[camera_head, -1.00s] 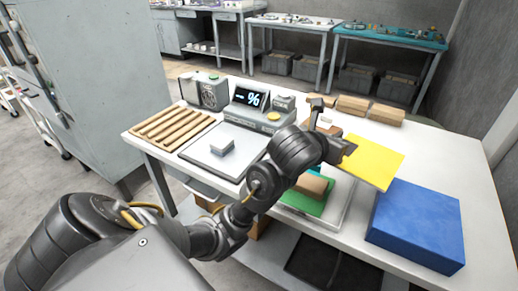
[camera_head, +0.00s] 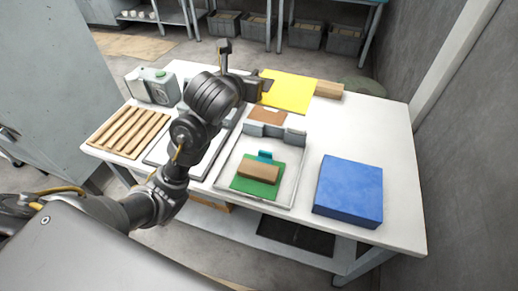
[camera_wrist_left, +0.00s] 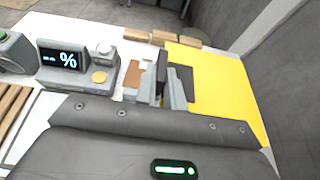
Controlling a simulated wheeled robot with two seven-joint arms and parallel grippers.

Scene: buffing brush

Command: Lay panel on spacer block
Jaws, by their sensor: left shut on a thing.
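My left gripper (camera_head: 262,86) is shut on the left edge of a flat yellow panel (camera_head: 290,92) and holds it toward the back of the table. The panel also fills the right part of the left wrist view (camera_wrist_left: 215,85), beside the fingers (camera_wrist_left: 177,86). A thick blue block (camera_head: 348,190) lies on the front right of the table, with a bare top, apart from the panel. A small wooden block (camera_head: 259,173) sits on a green pad (camera_head: 245,187) in a shallow tray (camera_head: 226,181). I cannot tell which block is the spacer block. My right gripper is out of view.
Grey blocks (camera_head: 275,128) stand at the tray's back edge, near a brown piece (camera_head: 267,115). A wooden block (camera_head: 328,90) shows beside the panel. A slatted wooden rack (camera_head: 129,132) lies at left. Table (camera_head: 385,125) is clear behind the blue block.

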